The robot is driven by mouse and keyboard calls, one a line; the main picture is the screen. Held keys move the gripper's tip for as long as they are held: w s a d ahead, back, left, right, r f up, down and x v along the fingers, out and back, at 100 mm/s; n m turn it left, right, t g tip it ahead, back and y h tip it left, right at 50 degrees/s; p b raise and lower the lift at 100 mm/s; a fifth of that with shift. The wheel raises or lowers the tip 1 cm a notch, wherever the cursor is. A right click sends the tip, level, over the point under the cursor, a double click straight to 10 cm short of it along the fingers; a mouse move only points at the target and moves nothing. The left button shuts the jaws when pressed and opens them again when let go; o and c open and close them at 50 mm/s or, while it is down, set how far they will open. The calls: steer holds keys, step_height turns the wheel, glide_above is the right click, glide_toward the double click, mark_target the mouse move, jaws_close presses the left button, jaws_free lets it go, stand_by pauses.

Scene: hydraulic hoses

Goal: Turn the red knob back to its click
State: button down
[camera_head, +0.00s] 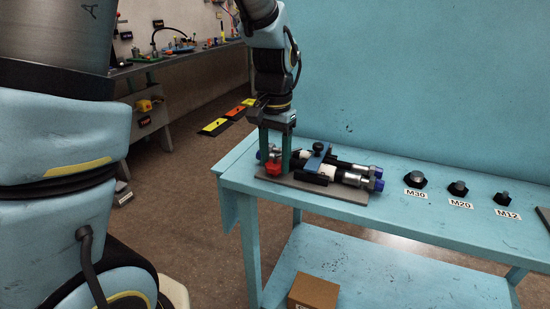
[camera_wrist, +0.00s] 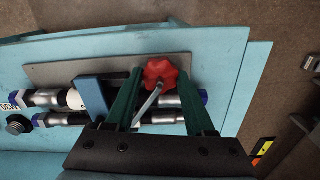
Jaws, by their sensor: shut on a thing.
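The red lobed knob (camera_head: 273,168) is at the left front corner of the grey base plate (camera_head: 325,191) on the blue bench. In the wrist view the red knob (camera_wrist: 163,72) shows between the green fingers, with a pale grey stem (camera_wrist: 147,104) running from it. My gripper (camera_head: 276,160) points down from above and is shut on the knob. In the wrist view the fingers of my gripper (camera_wrist: 158,78) lie on either side of it. How deep the fingers sit on the knob is partly hidden.
Two black hoses with metal fittings and blue caps (camera_head: 376,172) lie on the plate under a blue clamp bar (camera_head: 317,157). Bolts labelled M30 (camera_head: 415,179), M20 (camera_head: 457,188) and M12 (camera_head: 502,198) stand to the right. A cardboard box (camera_head: 314,291) sits on the lower shelf.

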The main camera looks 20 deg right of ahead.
mark_target(275, 156)
steer(key=shift+r, duration=0.1)
steer(key=shift+m+p, duration=0.5)
steer(key=shift+m, duration=1.1)
steer(key=c, duration=0.5)
jaws_free()
step_height(275, 156, up, 11)
steer(key=shift+f+b, duration=0.15)
steer(key=shift+b, duration=0.15)
